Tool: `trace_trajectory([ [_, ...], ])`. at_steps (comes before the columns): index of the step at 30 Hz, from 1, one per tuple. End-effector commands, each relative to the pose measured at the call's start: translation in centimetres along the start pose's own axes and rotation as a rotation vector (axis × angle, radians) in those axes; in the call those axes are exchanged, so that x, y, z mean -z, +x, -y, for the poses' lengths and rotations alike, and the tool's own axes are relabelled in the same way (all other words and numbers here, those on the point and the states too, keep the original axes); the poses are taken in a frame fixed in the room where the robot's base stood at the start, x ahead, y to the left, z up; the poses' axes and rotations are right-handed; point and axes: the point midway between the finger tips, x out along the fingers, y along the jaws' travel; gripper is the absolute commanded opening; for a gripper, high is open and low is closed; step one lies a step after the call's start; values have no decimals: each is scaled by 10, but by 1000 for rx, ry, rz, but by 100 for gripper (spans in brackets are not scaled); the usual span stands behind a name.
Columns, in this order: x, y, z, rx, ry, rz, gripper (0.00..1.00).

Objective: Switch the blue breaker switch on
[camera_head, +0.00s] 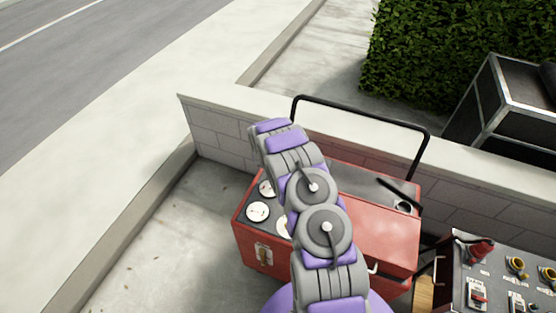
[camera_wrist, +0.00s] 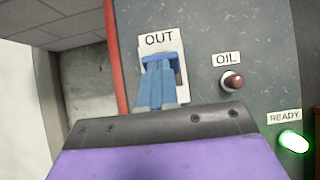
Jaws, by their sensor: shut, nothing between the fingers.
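In the wrist view, a blue switch (camera_wrist: 173,57) sits on a white plate below a label reading OUT, on a dark speckled panel (camera_wrist: 215,30). My gripper (camera_wrist: 157,68) reaches up from below with its blue-grey fingers closed together. The fingertips overlap the switch in the picture and cover its lower middle. I cannot tell whether they touch it. In the head view, my purple and grey arm stretches over a red machine (camera_head: 385,240), and the blue switch and fingertips do not show.
A lit green READY lamp (camera_wrist: 293,141) and a dark red OIL button (camera_wrist: 232,80) are right of the switch. A black handle bar (camera_head: 365,110) rises behind the machine before a low wall (camera_head: 470,205). A control panel (camera_head: 500,280) stands lower right. Pavement on the left is clear.

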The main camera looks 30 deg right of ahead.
Motion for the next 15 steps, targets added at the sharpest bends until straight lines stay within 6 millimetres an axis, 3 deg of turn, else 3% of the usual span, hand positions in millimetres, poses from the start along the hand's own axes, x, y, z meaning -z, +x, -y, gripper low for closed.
trace_trajectory([
  [15,-7,4,1,1,1,-1,0],
])
